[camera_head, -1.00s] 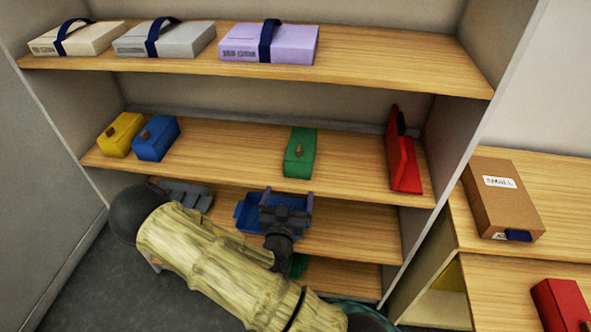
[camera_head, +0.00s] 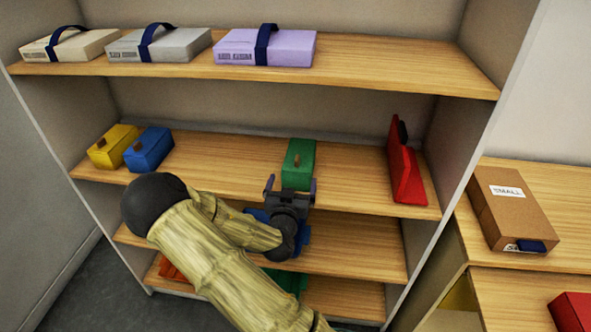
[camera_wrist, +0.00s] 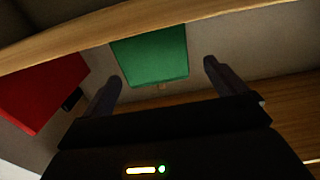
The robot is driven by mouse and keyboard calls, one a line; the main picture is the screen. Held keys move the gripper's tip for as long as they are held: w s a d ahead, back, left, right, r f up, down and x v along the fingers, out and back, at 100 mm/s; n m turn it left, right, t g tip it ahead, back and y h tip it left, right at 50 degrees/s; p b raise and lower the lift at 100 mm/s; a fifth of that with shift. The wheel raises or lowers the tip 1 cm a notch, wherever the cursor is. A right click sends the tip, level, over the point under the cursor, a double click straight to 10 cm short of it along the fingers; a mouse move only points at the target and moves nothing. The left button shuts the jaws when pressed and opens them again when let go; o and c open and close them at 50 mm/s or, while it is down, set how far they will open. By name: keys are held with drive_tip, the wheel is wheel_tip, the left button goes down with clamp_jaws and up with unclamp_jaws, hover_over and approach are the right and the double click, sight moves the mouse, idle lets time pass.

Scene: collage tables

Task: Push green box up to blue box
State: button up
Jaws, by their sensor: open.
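The green box (camera_head: 298,163) sits on the middle shelf, right of centre, with a small brown knob on it. The blue box (camera_head: 148,149) stands on the same shelf to the left, with a wide bare stretch between the two. My gripper (camera_head: 290,186) is open and empty at the front of the green box, its fingers reaching toward the box's near end. In the wrist view the green box (camera_wrist: 151,57) shows beyond and between the open fingers of my gripper (camera_wrist: 160,76). I cannot tell whether a finger touches it.
A yellow box (camera_head: 112,147) stands just left of the blue one. The upper shelf (camera_head: 400,70) is above, holding several strapped boxes. A cardboard box (camera_head: 511,210) lies on the right table.

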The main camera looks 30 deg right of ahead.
sight(300, 164)
drive_tip(key=x, duration=0.6)
drive_tip(key=shift+d+p, duration=0.2)
drive_tip(key=shift+p, duration=0.2)
drive_tip(key=shift+a, duration=0.1)
drive_tip(key=c, duration=1)
